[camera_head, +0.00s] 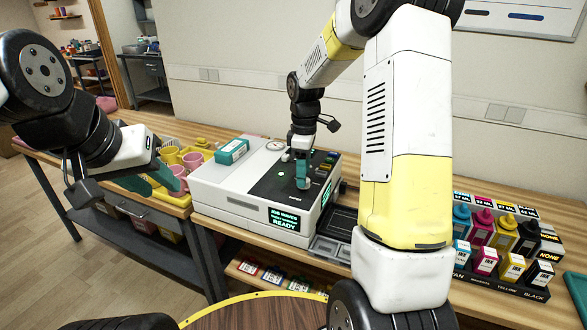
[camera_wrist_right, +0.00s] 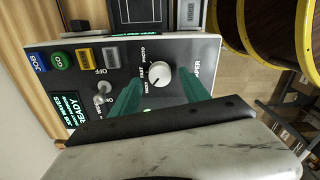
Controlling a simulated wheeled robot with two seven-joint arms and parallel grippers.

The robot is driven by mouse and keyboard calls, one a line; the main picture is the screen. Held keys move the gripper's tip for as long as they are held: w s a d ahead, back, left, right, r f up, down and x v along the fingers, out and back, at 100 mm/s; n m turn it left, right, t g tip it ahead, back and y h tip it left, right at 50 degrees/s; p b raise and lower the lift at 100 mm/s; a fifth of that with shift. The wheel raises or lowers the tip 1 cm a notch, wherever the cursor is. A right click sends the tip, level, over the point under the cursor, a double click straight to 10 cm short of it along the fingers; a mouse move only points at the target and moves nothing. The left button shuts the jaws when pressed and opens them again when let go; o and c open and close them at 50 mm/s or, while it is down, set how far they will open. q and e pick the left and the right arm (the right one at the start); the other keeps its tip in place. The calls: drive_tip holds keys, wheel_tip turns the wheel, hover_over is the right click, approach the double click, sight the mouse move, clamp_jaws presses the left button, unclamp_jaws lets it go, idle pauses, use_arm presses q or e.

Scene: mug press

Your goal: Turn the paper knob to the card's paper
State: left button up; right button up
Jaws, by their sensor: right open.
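The white round paper knob (camera_wrist_right: 160,76) sits on the black panel of the press (camera_head: 238,207), with small words around it, one reading PHOTO. A small dark mark shows on the knob; which word it points at I cannot tell. My right gripper (camera_wrist_right: 160,82) is open, its teal fingers on either side of the knob; contact cannot be made out. In the head view my right gripper (camera_head: 303,172) is over the press top and hides the knob. My left gripper (camera_head: 152,178) is open beside the yellow mug crate. I cannot identify the card with certainty.
The press screen (camera_head: 284,220) reads READY. A teal box (camera_head: 232,151) lies on the press. A yellow crate (camera_head: 178,199) holds pink and yellow mugs. Several ink bottles (camera_head: 483,225) stand at the right. A switch (camera_wrist_right: 104,87) and buttons are beside the knob.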

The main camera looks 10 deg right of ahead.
drive_tip(key=shift+f, duration=0.8)
clamp_jaws()
